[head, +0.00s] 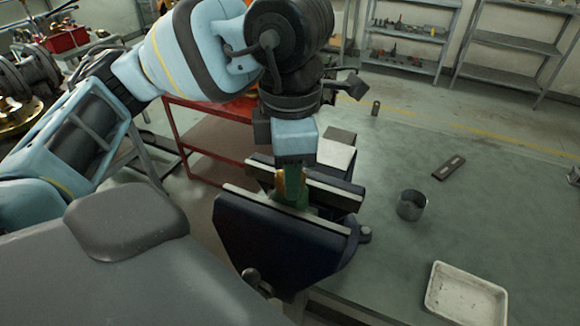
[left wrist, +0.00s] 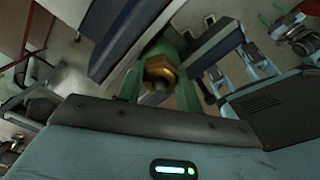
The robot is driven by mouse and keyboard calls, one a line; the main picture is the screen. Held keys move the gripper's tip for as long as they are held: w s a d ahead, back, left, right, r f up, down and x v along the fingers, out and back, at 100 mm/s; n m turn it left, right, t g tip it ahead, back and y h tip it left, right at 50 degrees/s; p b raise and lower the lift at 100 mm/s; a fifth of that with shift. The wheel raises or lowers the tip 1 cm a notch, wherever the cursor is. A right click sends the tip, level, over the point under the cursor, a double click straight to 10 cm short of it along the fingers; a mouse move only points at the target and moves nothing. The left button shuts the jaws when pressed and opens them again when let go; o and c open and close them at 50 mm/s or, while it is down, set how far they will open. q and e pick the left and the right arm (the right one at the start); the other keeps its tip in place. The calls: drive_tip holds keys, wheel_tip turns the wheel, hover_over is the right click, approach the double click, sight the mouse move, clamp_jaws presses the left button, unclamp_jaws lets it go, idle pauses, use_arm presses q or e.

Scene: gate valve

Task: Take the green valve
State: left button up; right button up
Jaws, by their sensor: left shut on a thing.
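The green valve (head: 293,196) stands between the jaws of a dark blue vise (head: 280,237) at the edge of the bench. Its brass nut (left wrist: 160,72) and part of its green body (left wrist: 186,92) show in the left wrist view. My left gripper (head: 294,166) points down from above and is shut on the valve's upper part. The fingertips are mostly hidden in the head view. The valve's lower part is hidden by the vise jaw. I cannot tell whether the vise jaws touch the valve.
The grey-green bench (head: 470,215) has free room to the right. A metal cup (head: 411,205), a dark flat block (head: 449,168) and a white tray (head: 465,296) are on it. A small dark cylinder (head: 376,108) stands farther back. A red cart (head: 205,145) is behind the vise.

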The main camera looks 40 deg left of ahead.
use_arm(q)
drive_tip(key=shift+r, duration=0.3)
use_arm(e)
drive_tip(key=shift+r, duration=0.2)
use_arm(q)
drive_tip(key=shift+r, duration=0.15)
use_arm(e)
drive_tip(key=shift+s, duration=0.2)
use_arm(q)
drive_tip(key=shift+r, duration=0.1)
use_arm(e)
drive_tip(key=shift+r, duration=0.15)
